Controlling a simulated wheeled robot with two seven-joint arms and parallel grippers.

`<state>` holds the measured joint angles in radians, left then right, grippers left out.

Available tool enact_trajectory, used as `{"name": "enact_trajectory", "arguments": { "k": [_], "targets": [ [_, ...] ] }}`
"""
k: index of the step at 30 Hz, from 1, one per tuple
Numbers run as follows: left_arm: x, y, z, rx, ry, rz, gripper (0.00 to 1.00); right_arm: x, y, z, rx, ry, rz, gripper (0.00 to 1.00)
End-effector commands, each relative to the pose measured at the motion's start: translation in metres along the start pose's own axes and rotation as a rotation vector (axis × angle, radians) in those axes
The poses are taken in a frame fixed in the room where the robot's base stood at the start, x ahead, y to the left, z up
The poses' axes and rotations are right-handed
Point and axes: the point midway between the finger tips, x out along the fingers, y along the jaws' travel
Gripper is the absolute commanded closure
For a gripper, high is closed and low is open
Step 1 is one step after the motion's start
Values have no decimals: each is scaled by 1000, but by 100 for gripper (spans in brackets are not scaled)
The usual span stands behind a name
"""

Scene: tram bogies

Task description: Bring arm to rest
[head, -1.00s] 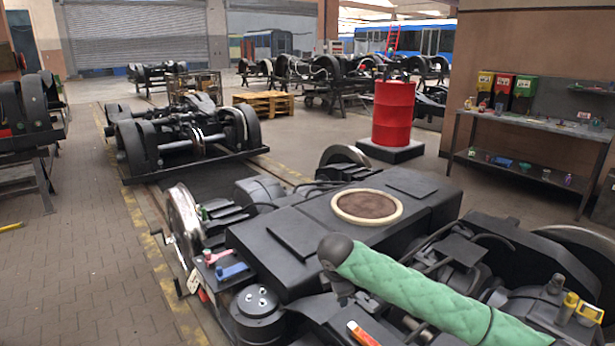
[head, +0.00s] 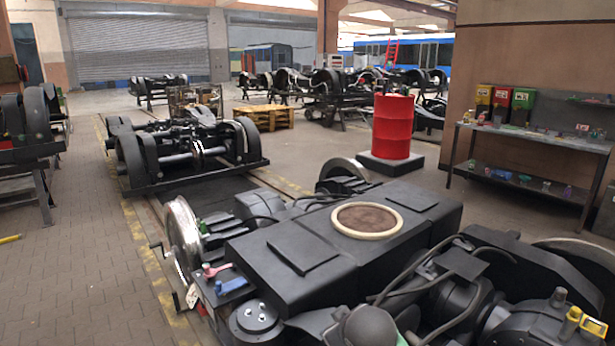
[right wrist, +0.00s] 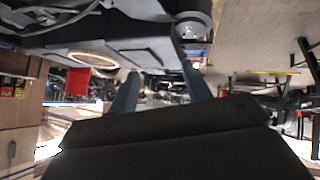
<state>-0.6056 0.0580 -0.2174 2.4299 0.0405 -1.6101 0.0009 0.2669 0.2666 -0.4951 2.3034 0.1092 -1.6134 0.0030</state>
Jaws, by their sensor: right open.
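My right gripper (right wrist: 160,72) shows in the right wrist view with its two fingers apart and nothing between them. That view looks upside down, with the bogie along its top. The right gripper itself is outside the head view. My left arm and gripper do not show.
A black bogie (head: 290,300) with a round cream-rimmed opening (head: 367,220) fills the near floor. Blue (head: 233,286) and pink (head: 216,270) tools lie at its left end. A red drum (head: 392,127) and a workbench (head: 530,136) stand beyond. Paved floor at left is mostly clear.

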Motion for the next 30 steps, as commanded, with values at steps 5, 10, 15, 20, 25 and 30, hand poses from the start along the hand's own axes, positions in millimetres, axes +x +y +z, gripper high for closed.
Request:
{"name": "enact_trajectory", "arguments": {
  "k": [5, 10, 15, 20, 25, 30],
  "targets": [
    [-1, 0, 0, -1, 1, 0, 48, -9, -8, 47, 96, -35, -5, 51],
    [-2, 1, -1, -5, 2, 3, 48, -15, -17, 95, 179, -86, -14, 51],
    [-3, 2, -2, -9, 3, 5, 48, -22, -32, 146, 256, -153, -34, 51],
    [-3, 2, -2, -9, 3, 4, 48, -27, -51, 196, 322, -228, -61, 51],
    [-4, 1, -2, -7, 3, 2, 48, -34, -79, 252, 383, -325, -93, 51],
    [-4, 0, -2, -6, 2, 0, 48, -46, -115, 307, 430, -427, -134, 51]
  ]
}}
